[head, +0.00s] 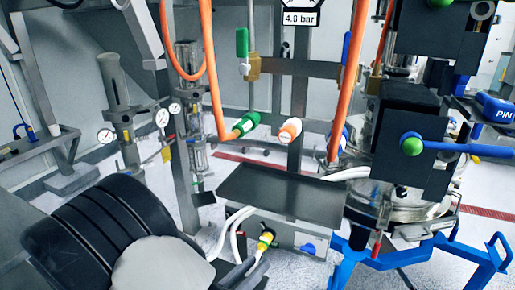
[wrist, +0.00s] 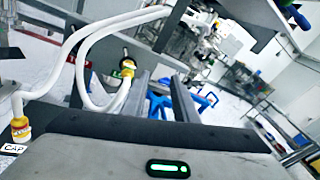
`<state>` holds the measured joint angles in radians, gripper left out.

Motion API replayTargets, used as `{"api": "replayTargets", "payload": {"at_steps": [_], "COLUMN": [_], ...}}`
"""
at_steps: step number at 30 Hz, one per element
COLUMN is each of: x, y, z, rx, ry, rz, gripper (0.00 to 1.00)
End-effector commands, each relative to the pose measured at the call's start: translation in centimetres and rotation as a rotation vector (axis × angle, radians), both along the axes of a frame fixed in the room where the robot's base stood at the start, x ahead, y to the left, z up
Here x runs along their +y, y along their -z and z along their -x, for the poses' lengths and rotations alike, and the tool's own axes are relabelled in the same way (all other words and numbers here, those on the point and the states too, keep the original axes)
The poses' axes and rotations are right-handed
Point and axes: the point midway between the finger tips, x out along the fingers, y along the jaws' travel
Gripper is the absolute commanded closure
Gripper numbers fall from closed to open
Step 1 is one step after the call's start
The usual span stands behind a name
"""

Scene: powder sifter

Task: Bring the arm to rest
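My gripper (wrist: 161,84) shows in the wrist view as two dark grey fingers standing apart beyond the hand's black front edge. Nothing is seen held between them. The hand's grey housing with a green light fills the bottom of that view. In the head view my arm's black ribbed and grey links fill the lower left. The hand there is mostly hidden behind them, near the yellow hose fitting (head: 265,241). I cannot tell whether the fingers touch anything.
A dark flat plate (head: 280,193) sits just beyond my arm. White hoses (wrist: 110,22) run close to the hand. Orange hoses (head: 212,70) hang from above. A blue-legged frame (head: 440,250) stands at right. The labelled CAP fitting (wrist: 19,126) is at left.

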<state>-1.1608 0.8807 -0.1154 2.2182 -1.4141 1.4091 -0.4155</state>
Motion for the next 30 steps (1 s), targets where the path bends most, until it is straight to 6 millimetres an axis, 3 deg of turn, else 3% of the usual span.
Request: {"api": "replayTargets", "payload": {"at_steps": [1,6,9,12,17,21,30], "x": [-2.5,-10.4,-13.5,-15.3,-16.9,-16.9,-16.0], "y": [-2.5,-7.5,-9.6,-11.3,-14.5,-18.0,-25.5], "z": [-0.2,2.2,4.4,6.5,9.5,11.4,12.6], "rx": [-0.021,-0.107,-0.177,-0.255,-0.418,-0.606,-0.973], "ry": [0.119,0.546,0.771,0.963,1.258,1.488,1.719], "rz": [-0.102,-0.476,-0.691,-0.890,-1.240,-1.589,-2.212], "gripper": [0.73,0.73,0.73,0.73,0.73,0.73,0.73]}}
